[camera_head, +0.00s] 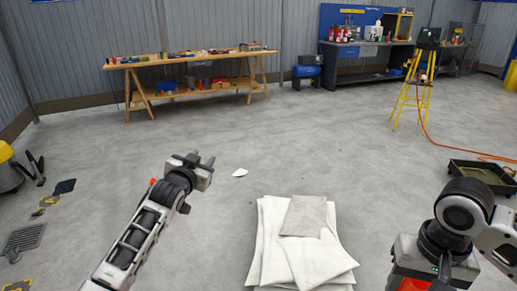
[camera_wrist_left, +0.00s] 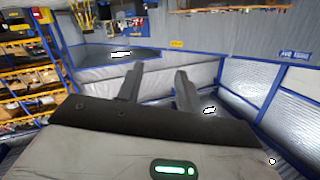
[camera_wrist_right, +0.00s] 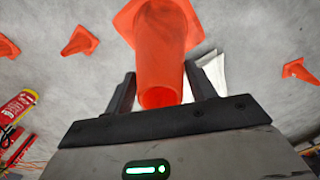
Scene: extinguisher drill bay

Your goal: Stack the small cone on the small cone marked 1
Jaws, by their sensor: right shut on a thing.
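My right gripper (camera_wrist_right: 165,92) is shut on an orange cone (camera_wrist_right: 160,50), whose narrow end is by the gripper and wide square base is farther away. In the head view an orange-red patch (camera_head: 412,285) shows below my right wrist. Other orange cones on the floor show in the right wrist view: one at upper left (camera_wrist_right: 80,40), one at the left edge (camera_wrist_right: 7,47) and one at right (camera_wrist_right: 298,70). I can read no number on any cone. My left gripper (camera_head: 201,164) is open and empty above the floor; its fingers stand apart in its wrist view (camera_wrist_left: 158,85).
A stack of pale sheets (camera_head: 300,250) lies on the floor between my arms. A black tray (camera_head: 482,176) is at right, near a yellow stepladder (camera_head: 413,100) and orange hose. A wooden workbench (camera_head: 195,62) stands at the back. A red extinguisher (camera_wrist_right: 18,106) shows at left. The middle floor is mostly clear.

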